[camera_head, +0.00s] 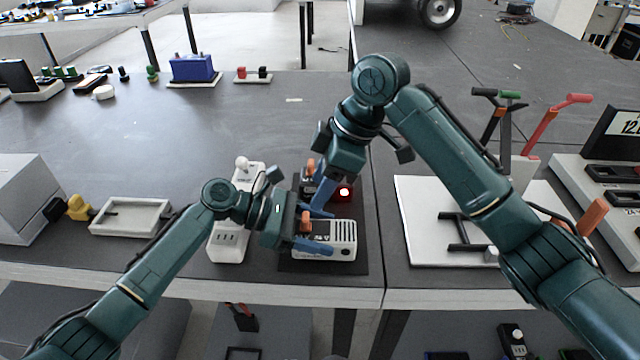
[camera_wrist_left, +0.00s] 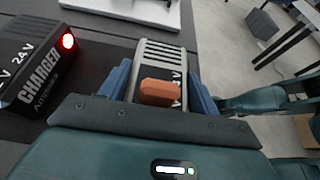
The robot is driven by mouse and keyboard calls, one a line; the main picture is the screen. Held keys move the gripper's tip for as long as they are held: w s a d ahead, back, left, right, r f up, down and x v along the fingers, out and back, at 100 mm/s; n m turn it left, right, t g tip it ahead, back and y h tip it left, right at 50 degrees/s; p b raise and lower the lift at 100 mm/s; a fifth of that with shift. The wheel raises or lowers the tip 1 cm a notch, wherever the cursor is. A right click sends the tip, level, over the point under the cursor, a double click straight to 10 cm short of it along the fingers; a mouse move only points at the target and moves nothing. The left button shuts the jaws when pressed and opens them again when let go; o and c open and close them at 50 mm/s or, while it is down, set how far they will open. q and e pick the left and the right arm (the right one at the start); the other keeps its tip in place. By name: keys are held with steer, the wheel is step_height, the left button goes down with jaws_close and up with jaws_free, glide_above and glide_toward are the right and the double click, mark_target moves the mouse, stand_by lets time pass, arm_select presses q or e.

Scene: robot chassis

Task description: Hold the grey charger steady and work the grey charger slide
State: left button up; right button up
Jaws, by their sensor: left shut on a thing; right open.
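The grey charger (camera_head: 342,238) sits on a dark mat near the bench's front edge. Its orange slide (camera_head: 305,224) is at the left end in the head view. In the left wrist view the charger (camera_wrist_left: 163,53) lies between my left fingers, with the slide (camera_wrist_left: 158,92) near my palm. My left gripper (camera_head: 324,230) is shut on the charger's two long sides. My right gripper (camera_head: 324,190) is open, pointing down just behind the grey charger, over the black charger. Its fingertips are partly hidden, so contact cannot be told.
The black charger (camera_wrist_left: 38,72), with a lit red lamp (camera_head: 344,192), stands close behind the grey one. A white socket unit (camera_head: 229,242) is left of it. A white tray (camera_head: 130,217) lies farther left. A white board (camera_head: 420,235) with black handles is at right.

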arm_select(q)
steer(key=shift+s+f, duration=0.2)
steer(key=shift+f, duration=0.3)
steer(key=o, duration=1.4)
steer(key=shift+w+r, duration=0.1)
steer(key=shift+r, duration=0.2)
steer(key=shift+c, duration=1.4)
steer(key=shift+r, duration=0.1)
